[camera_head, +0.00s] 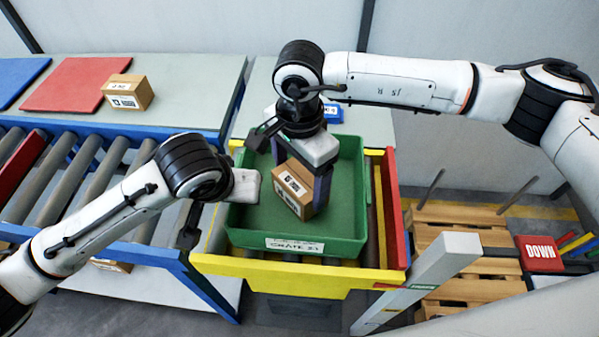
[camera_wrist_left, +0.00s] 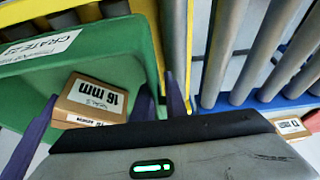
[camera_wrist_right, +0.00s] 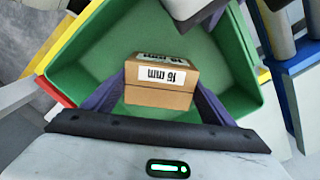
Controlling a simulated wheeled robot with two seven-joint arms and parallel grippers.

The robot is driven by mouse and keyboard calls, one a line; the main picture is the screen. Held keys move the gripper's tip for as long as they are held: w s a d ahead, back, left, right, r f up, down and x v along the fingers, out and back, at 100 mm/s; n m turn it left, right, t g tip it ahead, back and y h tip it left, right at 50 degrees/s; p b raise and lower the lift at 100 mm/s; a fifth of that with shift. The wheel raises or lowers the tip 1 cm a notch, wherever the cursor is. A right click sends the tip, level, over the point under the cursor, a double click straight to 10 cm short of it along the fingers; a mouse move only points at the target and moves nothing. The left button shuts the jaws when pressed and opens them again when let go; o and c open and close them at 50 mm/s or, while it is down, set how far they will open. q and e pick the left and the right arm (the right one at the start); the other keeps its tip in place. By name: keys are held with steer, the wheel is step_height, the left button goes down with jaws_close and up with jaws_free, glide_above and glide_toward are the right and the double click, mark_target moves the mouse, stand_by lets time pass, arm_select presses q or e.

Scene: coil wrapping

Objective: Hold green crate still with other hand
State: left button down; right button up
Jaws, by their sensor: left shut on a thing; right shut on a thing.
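The green crate (camera_head: 345,220) sits in a yellow frame in the head view, its front label partly legible. My left gripper (camera_head: 243,186) is at the crate's left wall. In the left wrist view its purple fingers (camera_wrist_left: 161,98) are shut with the green wall between them. A cardboard box (camera_head: 292,190) with a white label is inside the crate. My right gripper (camera_head: 304,180) reaches down into the crate and is shut on this box. In the right wrist view the box (camera_wrist_right: 161,82) sits between both fingers; whether it touches the crate floor, I cannot tell.
A red side bar (camera_head: 391,200) borders the yellow frame (camera_head: 285,268). A roller conveyor (camera_head: 90,180) lies left, with another box (camera_head: 128,91) on the bench behind. Wooden pallets (camera_head: 465,225) and a red DOWN block (camera_head: 539,253) stand right.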

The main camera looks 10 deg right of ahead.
mark_target(300, 178)
stand_by(0.3)
steer(key=o, duration=1.7)
steer(key=shift+c, duration=0.2)
step_height(300, 178, up, 12)
